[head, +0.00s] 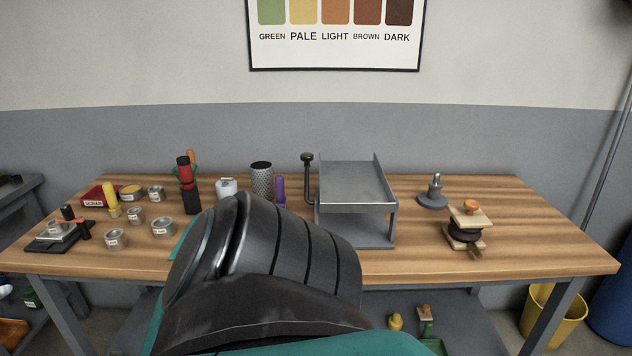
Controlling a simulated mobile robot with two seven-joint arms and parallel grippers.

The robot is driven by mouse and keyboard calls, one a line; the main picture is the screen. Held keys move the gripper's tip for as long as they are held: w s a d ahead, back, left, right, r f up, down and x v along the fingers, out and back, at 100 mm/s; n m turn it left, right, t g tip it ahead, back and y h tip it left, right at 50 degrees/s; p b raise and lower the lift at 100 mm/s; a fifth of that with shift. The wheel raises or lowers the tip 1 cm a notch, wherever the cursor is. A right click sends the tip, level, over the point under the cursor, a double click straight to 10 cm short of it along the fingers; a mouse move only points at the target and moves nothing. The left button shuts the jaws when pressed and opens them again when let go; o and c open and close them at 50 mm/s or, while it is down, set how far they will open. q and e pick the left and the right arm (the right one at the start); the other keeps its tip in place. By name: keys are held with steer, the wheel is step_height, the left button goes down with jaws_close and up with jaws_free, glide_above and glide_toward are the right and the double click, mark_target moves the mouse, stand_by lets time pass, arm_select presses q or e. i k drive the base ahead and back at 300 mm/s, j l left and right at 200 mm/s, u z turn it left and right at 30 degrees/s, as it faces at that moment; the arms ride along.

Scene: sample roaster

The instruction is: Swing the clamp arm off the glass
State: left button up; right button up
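At the far left of the workbench a small dark fixture has a flat black base (52,246). A pale, clear-looking block (57,231), possibly the glass, sits on it. An orange and black arm (75,219) with a dark upright knob lies at or over the block. It looks like the clamp arm, but it is too small to tell whether it touches the glass. Neither of my grippers is in view. A large dark link of my own arm fills the lower middle and hides part of the bench front.
Several round tins (163,228) and a red box (100,195) stand close right of and behind the fixture. A grey metal tray stand (357,185) is mid-bench. A wooden-topped device (468,218) stands at right. The bench's right end (560,255) is clear.

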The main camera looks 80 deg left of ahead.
mark_target(66, 208)
steer(key=k+u, duration=0.1)
steer(key=u, duration=1.35)
steer(key=k+j+u, duration=0.1)
steer(key=u, duration=0.3)
steer(key=j+u, duration=0.5)
steer(key=u, duration=0.25)
steer(key=j+u, duration=0.5)
steer(key=j, duration=0.8)
steer(key=i+j, duration=0.1)
steer(key=j, duration=0.3)
